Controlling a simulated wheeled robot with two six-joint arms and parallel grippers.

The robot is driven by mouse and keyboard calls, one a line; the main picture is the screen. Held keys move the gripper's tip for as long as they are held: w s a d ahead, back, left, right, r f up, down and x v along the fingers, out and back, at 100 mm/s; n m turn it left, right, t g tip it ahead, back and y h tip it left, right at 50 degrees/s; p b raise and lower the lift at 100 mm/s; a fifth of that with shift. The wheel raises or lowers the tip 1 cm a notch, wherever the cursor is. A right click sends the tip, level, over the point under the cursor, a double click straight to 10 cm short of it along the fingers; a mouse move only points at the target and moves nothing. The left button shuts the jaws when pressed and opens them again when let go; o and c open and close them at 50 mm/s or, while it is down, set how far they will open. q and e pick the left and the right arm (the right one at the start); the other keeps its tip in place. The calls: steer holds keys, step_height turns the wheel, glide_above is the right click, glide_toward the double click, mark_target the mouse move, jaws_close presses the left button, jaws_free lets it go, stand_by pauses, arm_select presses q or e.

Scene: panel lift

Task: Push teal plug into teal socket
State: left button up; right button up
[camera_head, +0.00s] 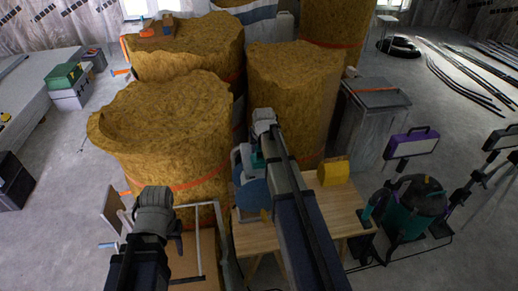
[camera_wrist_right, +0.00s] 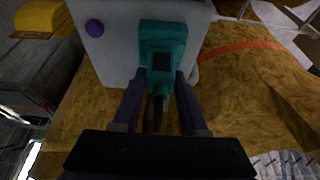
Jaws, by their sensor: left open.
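In the right wrist view the teal socket (camera_wrist_right: 162,35) is a teal block on the face of a grey box (camera_wrist_right: 110,50). The teal plug (camera_wrist_right: 160,76), with a dark square above it, sits directly against the socket; I cannot tell how deep it is in. My right gripper (camera_wrist_right: 160,82) has its dark fingers on both sides of the plug, and a dark cable hangs between them. In the head view a bit of teal (camera_head: 258,160) shows beside my right arm, which hides most of the spot. My left gripper (camera_head: 178,232) is open at the lower left, its fingers mostly hidden.
The grey box stands on a wooden table (camera_head: 345,208) with a blue disc (camera_head: 252,193) and a yellow object (camera_head: 333,171). Large insulation rolls (camera_head: 165,125) stand close behind. A teal-and-black vacuum (camera_head: 408,205) and lamps on stands are at the right.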

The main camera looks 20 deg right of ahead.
steer(key=o, duration=0.5)
steer(key=shift+c, duration=0.2)
steer(key=shift+r, duration=0.1)
steer(key=p+v, duration=0.7)
steer(key=shift+r, duration=0.3)
steer(key=shift+s, duration=0.15)
steer(key=s+a+f+n+g+b, duration=0.2)
steer(key=s+a+f+n+b, duration=0.1)
steer(key=s+a, duration=0.8)
steer(key=s+a+f+n+g+b, duration=0.2)
steer(key=s+a+f, duration=0.4)
steer(key=s+a, duration=0.6)
steer(key=a+n+b, duration=0.1)
steer(key=a+b, duration=0.1)
steer(key=a, duration=0.1)
steer(key=shift+s+a+f+n+g+b, duration=0.2)
steer(key=shift+a+f+n+g+b, duration=0.1)
steer(key=shift+a+n+g+b, duration=0.1)
